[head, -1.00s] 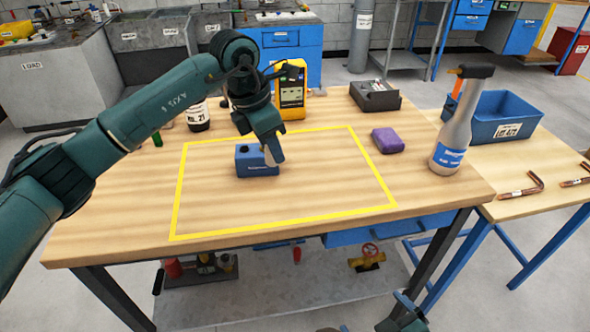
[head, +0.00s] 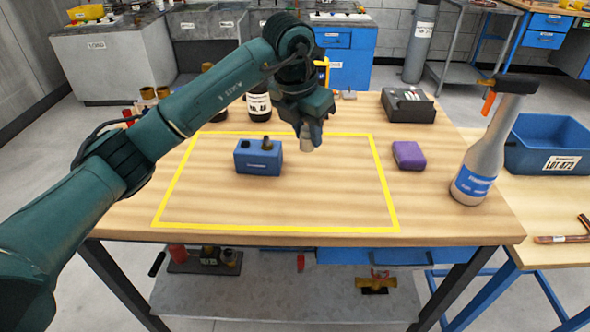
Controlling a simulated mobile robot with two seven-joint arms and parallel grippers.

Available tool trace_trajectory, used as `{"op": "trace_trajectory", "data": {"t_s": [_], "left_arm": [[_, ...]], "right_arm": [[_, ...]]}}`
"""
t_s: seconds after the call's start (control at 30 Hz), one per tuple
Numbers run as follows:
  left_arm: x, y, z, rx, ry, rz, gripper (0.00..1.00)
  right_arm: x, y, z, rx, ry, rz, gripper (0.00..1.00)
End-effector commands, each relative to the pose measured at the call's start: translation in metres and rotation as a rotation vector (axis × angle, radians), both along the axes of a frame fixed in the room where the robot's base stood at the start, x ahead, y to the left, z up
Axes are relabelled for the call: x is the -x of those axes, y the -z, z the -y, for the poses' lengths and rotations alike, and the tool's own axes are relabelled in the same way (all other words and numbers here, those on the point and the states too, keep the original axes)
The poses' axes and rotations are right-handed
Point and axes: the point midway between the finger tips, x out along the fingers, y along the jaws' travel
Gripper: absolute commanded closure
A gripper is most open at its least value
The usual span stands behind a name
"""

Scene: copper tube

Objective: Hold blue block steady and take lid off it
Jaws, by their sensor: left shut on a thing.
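The blue block (head: 257,160) stands upright on the wooden table, inside the yellow outline. A brass-coloured threaded stub (head: 267,144) and a dark round opening show on its top. My left gripper (head: 308,134) is to the right of the block, apart from it and above the table. Nothing is holding the block. My right gripper is not in view.
A purple block (head: 408,155) lies right of the outline. A grey spray bottle (head: 480,150) stands at the table's right edge, by a blue bin (head: 550,145) on a side table. A dark device (head: 407,104) and bottles stand at the back. The outline's front area is bare.

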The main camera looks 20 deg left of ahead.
Motion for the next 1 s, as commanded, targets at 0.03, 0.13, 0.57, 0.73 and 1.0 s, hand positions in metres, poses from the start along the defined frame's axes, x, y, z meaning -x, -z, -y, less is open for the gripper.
{"op": "trace_trajectory", "data": {"t_s": [0.03, 0.13, 0.57, 0.73, 1.0], "left_arm": [[0.001, 0.012, -0.001, -0.001, -0.002, -0.006, 1.00], [0.001, 0.031, 0.000, -0.001, -0.001, -0.006, 1.00], [0.001, 0.079, 0.000, -0.001, 0.001, -0.003, 1.00], [0.000, 0.088, 0.000, -0.001, 0.003, 0.000, 1.00], [0.000, 0.093, 0.000, -0.001, 0.003, 0.000, 1.00]], "right_arm": [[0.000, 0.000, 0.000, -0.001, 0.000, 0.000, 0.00], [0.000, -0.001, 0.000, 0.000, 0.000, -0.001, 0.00], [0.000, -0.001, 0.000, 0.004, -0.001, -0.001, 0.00], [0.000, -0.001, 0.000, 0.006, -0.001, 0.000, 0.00], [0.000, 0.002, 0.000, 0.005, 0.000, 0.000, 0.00]]}}
